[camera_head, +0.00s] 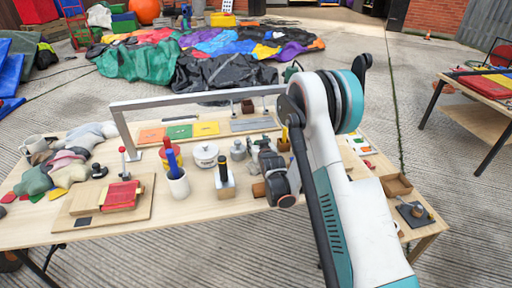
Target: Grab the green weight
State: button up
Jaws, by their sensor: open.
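My gripper (268,165) is the dark end of my white and teal arm, low over the middle right of the wooden table. It is open, and I see nothing held in it; its fingertips are hard to make out. I cannot clearly pick out a green weight in this view. A small grey knobbed, weight-like object (238,150) stands on the table just left of my gripper. My arm hides part of the table to the right, so something there may be covered.
On the wooden table (110,232), a white lidded pot (206,155), a cup of blue markers (178,183), a black-handled tool in a wooden block (225,180) and a red press (123,195) stand left of my gripper. A grey metal frame (200,97) spans the back.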

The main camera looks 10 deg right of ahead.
jog(key=shift+s+r, duration=0.1)
grip_shut()
jog(key=shift+r, duration=0.15)
